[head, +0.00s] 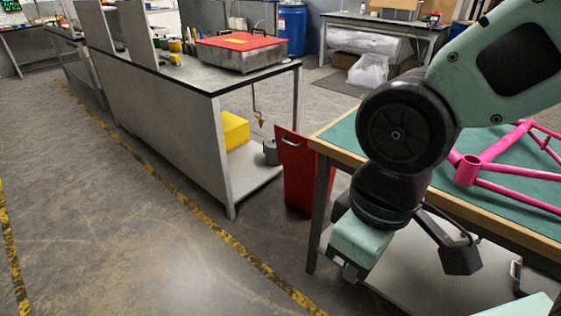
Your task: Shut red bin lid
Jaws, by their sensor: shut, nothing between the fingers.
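A red bin (298,180) stands on the floor between the grey bench and the green-topped table. An upright red panel with a metal handle (292,142) rises at its top, likely the lid standing open. The table's leg and edge hide the bin's right part, and its opening cannot be seen. My gripper (348,270) is shut and empty. It points down in front of the table, in the foreground to the right of the bin and apart from it.
The green-topped table (345,135) carries a pink bicycle frame (467,170). The grey bench (190,85) bears a metal box with a red top (243,50). A yellow box (235,130) sits on its lower shelf. The floor (120,230) at left is clear.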

